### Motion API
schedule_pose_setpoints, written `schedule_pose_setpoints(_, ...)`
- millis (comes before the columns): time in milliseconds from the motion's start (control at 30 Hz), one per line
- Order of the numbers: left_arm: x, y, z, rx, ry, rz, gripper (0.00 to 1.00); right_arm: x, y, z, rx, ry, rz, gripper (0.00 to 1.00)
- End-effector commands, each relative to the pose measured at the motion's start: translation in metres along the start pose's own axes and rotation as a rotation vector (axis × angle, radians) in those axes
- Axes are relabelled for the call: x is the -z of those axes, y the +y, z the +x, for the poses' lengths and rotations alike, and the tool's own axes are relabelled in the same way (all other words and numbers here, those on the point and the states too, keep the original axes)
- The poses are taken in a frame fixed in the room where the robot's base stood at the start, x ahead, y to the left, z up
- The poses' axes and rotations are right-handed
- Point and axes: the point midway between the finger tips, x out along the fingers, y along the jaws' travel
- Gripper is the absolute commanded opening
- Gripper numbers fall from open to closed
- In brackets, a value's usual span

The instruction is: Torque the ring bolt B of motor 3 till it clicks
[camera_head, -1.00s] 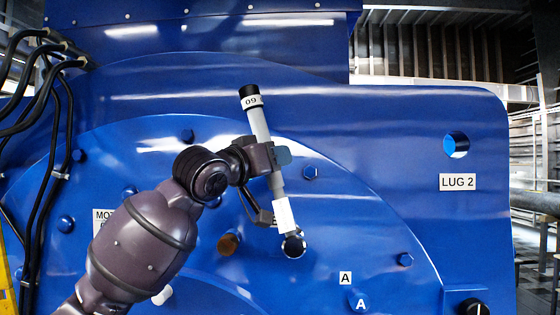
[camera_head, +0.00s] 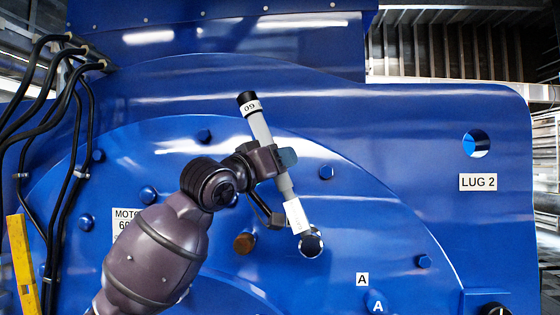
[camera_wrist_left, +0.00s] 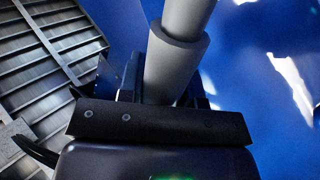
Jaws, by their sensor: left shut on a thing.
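My left gripper (camera_head: 272,160) is shut on a grey torque wrench (camera_head: 260,127) with a black end cap and a "09" label. The wrench stands tilted, its top leaning left. Its white lower part meets a round dark-and-silver bolt head (camera_head: 311,243) on the blue motor face (camera_head: 350,215); I cannot tell whether it is seated on it. In the left wrist view the grey shaft (camera_wrist_left: 178,55) rises from between my jaws. Label B is not visible. My right gripper is not in view.
Several blue bolts (camera_head: 326,172) stud the round cover. A brown plug (camera_head: 245,243) sits left of the wrench's lower end. Black cables (camera_head: 75,130) run down the left, near a yellow bar (camera_head: 22,262). A "LUG 2" plate (camera_head: 478,182) and hole (camera_head: 476,143) are at right.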

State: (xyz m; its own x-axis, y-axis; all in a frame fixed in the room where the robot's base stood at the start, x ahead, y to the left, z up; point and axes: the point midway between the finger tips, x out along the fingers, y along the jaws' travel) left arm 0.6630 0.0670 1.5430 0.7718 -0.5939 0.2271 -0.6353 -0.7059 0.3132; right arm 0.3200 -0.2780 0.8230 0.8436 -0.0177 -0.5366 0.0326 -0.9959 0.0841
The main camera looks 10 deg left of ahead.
Motion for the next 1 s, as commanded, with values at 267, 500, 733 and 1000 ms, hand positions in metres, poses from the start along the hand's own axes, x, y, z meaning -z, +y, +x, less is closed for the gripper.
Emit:
schedule_pose_setpoints(267,0.003,0.005,0.003,-0.001,-0.016,0.025,0.00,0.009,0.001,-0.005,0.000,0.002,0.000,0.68)
schedule_pose_setpoints(500,0.002,0.008,0.006,0.000,-0.033,0.046,0.00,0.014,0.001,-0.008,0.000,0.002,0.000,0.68)
schedule_pose_setpoints(733,0.001,0.012,0.009,0.001,-0.051,0.067,0.00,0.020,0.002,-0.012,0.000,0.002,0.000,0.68)
schedule_pose_setpoints(1000,0.001,0.016,0.013,0.002,-0.071,0.093,0.00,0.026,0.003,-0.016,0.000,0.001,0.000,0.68)
